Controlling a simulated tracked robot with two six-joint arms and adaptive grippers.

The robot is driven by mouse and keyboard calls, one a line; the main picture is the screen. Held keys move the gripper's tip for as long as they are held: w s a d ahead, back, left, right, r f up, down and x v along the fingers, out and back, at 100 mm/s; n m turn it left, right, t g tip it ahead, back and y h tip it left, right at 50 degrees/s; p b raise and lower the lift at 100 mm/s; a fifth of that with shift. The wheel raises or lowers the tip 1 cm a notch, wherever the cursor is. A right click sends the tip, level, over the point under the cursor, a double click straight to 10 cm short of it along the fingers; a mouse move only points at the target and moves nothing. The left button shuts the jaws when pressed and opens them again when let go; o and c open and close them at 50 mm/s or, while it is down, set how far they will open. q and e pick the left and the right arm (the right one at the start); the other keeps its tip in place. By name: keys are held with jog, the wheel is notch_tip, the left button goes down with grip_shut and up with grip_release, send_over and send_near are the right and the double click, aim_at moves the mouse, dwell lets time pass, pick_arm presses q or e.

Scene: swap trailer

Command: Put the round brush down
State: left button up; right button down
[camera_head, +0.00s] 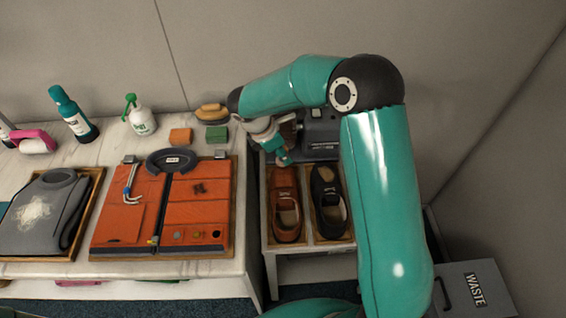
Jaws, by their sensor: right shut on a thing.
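My right gripper (283,157) points down just behind the brown shoe, at the left front of a dark grey machine. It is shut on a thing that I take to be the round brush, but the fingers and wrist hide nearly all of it. I cannot tell whether the held thing touches the surface below. My left gripper is not in view.
A brown shoe (285,207) and a black shoe (328,205) stand in trays on a low stand. The dark machine (320,131) is behind them. Left, a table holds an orange case (200,213), a wooden-backed brush (211,113), blocks and bottles. A waste bin (472,290) stands right.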

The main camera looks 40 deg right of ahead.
dwell(0.3)
jog(key=shift+s+d+r, duration=0.1)
jog(key=shift+s+d, duration=0.05)
jog(key=shift+s, duration=0.15)
jog(key=s+d+r+m+g+y+b, duration=0.1)
jog(key=s+d+r+m+b, duration=0.15)
jog(key=s+d+b, duration=0.6)
jog(key=s+d+r+m+g+b, duration=0.1)
jog(key=s+d+m+b, duration=0.4)
jog(key=s, duration=0.7)
jog(key=s+d+r+m+g+y+b, duration=0.15)
jog(key=s+d+b, duration=0.25)
jog(key=s+d, duration=0.6)
jog(key=shift+t+h, duration=0.25)
jog(key=f+b, duration=0.1)
jog(key=f, duration=0.5)
jog(key=f+b, duration=0.1)
jog(key=f, duration=0.5)
jog(key=a+f+b, duration=0.1)
jog(key=f+b, duration=0.1)
jog(key=f, duration=0.5)
jog(key=shift+s, duration=0.35)
jog(key=c, duration=0.8)
grip_release()
